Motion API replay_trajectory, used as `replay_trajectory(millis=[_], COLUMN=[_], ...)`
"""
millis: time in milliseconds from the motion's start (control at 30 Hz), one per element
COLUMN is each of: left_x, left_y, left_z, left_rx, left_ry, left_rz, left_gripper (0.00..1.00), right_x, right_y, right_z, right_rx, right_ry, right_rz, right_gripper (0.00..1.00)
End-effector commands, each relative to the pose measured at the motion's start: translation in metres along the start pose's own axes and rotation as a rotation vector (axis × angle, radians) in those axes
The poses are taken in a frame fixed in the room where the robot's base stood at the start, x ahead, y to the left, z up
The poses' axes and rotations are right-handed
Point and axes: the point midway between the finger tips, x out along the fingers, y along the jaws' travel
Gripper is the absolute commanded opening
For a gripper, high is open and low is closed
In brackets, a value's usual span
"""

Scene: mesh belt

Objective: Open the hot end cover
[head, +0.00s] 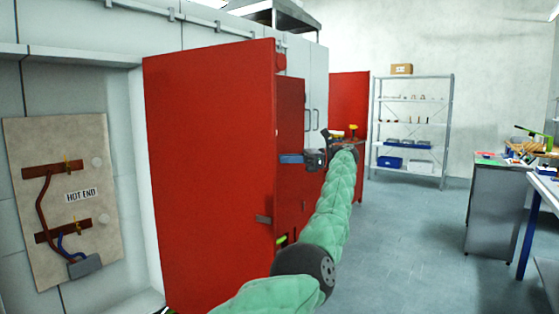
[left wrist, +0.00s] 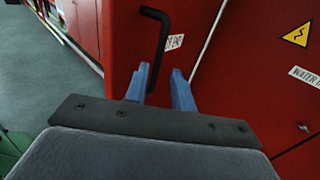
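A large red panel (head: 210,180) of the red machine fills the middle of the head view. The left wrist view shows a red face (left wrist: 240,85) with a black bent handle (left wrist: 157,40) and a partly hidden white label reading "…END". My left gripper (head: 291,159) is in front of the machine's right-hand face. Its two blue fingers (left wrist: 160,88) are apart, and the handle's lower end appears between or just beyond the tips. I cannot tell whether they touch it. My right gripper is not in view.
A board (head: 105,240) marked "HOT END", with terminals and cables, hangs on the left wall. A metal shelf (head: 412,100) stands at the back. A grey cabinet (head: 493,210) and bench are at the right. The floor (head: 405,240) between is clear.

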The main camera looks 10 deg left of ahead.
Motion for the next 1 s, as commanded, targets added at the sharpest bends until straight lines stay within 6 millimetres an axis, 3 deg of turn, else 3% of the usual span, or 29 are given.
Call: replay_trajectory(millis=[267,667,833,1000], left_x=[-0.014,-0.013,0.006,0.035], left_y=[0.001,0.000,-0.017,-0.043], left_z=[0.000,-0.002,-0.018,-0.042], left_rx=[0.000,0.000,0.003,0.022], left_ry=[0.000,-0.006,-0.083,-0.243], left_rz=[-0.003,-0.005,-0.036,-0.101], left_gripper=[0.25,0.25,0.25,0.25], right_x=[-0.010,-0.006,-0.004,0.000], right_y=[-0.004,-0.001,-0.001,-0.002], right_z=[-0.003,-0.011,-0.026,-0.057], right_rx=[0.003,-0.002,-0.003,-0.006], right_ry=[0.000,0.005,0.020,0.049], right_rz=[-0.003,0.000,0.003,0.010], right_gripper=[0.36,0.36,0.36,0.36])
